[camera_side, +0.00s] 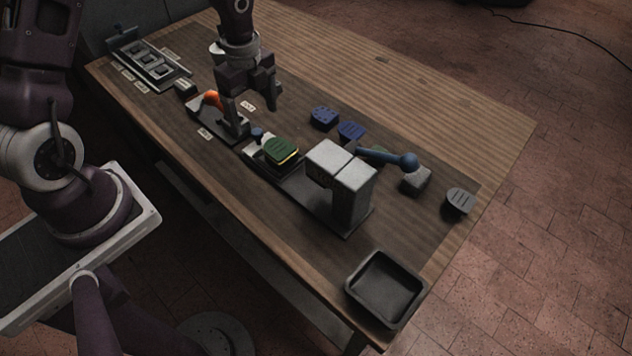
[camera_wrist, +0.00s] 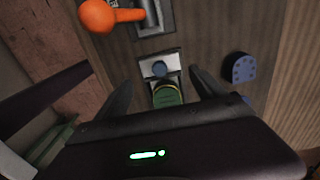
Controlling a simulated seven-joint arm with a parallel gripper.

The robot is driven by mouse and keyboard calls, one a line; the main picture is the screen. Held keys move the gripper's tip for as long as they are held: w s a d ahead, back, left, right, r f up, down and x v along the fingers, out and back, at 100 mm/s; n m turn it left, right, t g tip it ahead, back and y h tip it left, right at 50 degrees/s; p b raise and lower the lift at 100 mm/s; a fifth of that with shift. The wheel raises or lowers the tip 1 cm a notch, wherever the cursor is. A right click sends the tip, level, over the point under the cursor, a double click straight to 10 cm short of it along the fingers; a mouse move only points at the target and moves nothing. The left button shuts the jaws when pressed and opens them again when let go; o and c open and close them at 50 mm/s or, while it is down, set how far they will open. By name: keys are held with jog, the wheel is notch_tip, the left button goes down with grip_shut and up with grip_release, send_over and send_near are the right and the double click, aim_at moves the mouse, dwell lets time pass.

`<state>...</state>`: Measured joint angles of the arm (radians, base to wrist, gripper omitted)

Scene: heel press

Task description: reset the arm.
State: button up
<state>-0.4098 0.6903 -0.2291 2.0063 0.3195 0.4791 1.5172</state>
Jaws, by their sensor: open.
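My gripper (camera_side: 262,98) hangs above the table in the side view, near the orange-knobbed lever. Its two fingers (camera_wrist: 162,90) are spread and empty in the wrist view. A green heel piece (camera_side: 281,151) with a yellow edge sits on the light plate of the press, and it also shows between and below the fingers in the wrist view (camera_wrist: 167,96). The orange knob (camera_side: 212,98) also shows at the top left of the wrist view (camera_wrist: 97,16).
Two blue heel pieces, one (camera_side: 324,118) and another (camera_side: 351,131), lie behind the press. A grey-blue piece (camera_side: 460,201) lies at the right. An empty black tray (camera_side: 386,288) sits at the front corner. A slotted rack (camera_side: 150,65) stands far left.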

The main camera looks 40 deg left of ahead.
jog(key=shift+r, duration=0.85)
jog(key=shift+r, duration=0.1)
jog(key=s+d+r+n+t+y, duration=0.1)
jog(key=s+d+r+n, duration=0.1)
jog(key=s+r+n, duration=0.45)
jog(key=s+d+r+n+t+y, duration=0.1)
jog(key=d+r+n+t, duration=0.15)
jog(key=r, duration=0.75)
jog(key=s+d+r+n+t+h, duration=0.1)
jog(key=s+d+r+n, duration=0.1)
jog(key=s+n, duration=0.2)
jog(key=s+d+r+n+t+h, duration=0.1)
jog(key=s+d+r+n, duration=0.1)
jog(key=s+n, duration=0.3)
jog(key=s+r, duration=0.1)
jog(key=s, duration=0.3)
jog(key=shift+d+r, duration=0.15)
jog(key=shift+d, duration=0.1)
